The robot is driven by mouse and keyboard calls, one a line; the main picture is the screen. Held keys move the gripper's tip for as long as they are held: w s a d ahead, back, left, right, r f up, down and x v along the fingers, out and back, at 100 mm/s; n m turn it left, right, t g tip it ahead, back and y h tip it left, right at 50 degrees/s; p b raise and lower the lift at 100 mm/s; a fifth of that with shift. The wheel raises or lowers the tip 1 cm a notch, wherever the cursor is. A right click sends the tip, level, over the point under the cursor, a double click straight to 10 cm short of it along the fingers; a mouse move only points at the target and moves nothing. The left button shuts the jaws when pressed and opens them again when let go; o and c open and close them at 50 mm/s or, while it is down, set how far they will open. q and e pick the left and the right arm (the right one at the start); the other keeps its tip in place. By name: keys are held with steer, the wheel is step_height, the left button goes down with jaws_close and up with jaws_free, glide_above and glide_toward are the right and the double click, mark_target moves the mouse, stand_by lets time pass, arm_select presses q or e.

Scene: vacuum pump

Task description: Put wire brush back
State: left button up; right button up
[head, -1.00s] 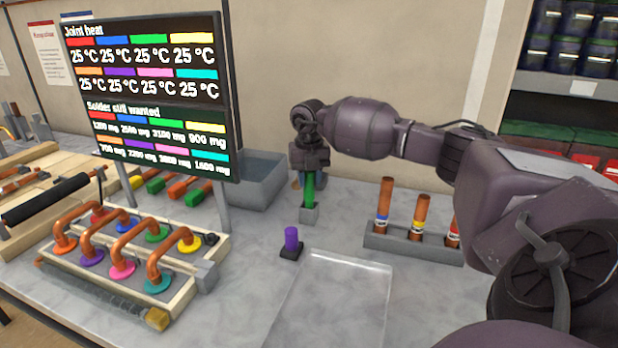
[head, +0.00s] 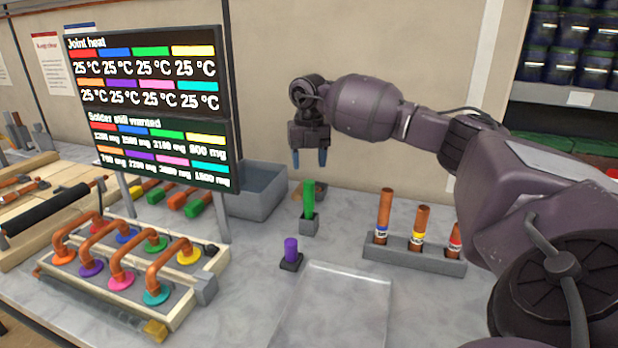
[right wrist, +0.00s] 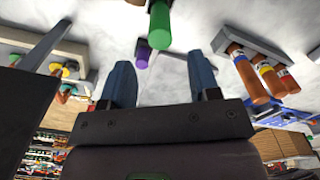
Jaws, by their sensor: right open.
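The green-handled tool (head: 308,197), which I take to be the wire brush, stands upright in a small grey holder (head: 309,225). Its lower end is hidden in the holder, so I see no bristles. Its green handle also shows in the right wrist view (right wrist: 159,25). My right gripper (head: 310,158) is open and empty just above the handle, its blue fingers pointing down and apart from it. The two fingers also show in the right wrist view (right wrist: 161,82). My left gripper is out of view.
A purple peg (head: 291,250) stands in a black base. A grey rack (head: 400,251) holds copper tubes to the right. A clear tray (head: 335,310) lies in front. A pipe board (head: 185,308) and a screen (head: 150,110) are on the left; a grey bin (head: 257,190) is behind.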

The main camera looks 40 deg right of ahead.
steer(key=shift+r, duration=2)
